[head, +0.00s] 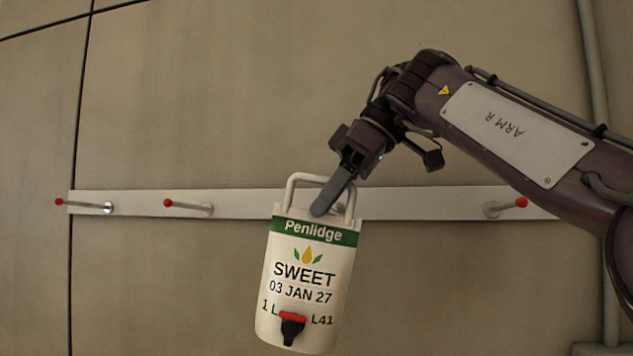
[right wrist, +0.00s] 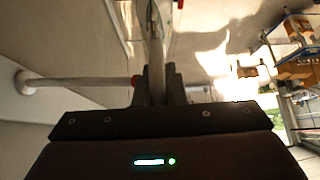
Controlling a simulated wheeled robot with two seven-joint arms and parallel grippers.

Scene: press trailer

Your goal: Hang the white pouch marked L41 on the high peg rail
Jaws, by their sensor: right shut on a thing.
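The white pouch marked L41 (head: 306,285) hangs upright, slightly tilted, in front of the rail in the head view. It has a green Penlidge band, a red and black tap, and a white loop handle. My right gripper (head: 325,203) comes down from the upper right and is shut on the pouch at its top, by the handle. In the right wrist view its fingers (right wrist: 159,85) close on a pale, thin part. The high peg rail (head: 240,204) runs across the wall behind the pouch. Whether the handle touches a peg is hidden. My left gripper is not in view.
Red-tipped pegs stick out at the far left (head: 85,205), left of the pouch (head: 190,207) and at the right (head: 507,207); these look empty. A vertical pipe (head: 597,80) runs down the right wall.

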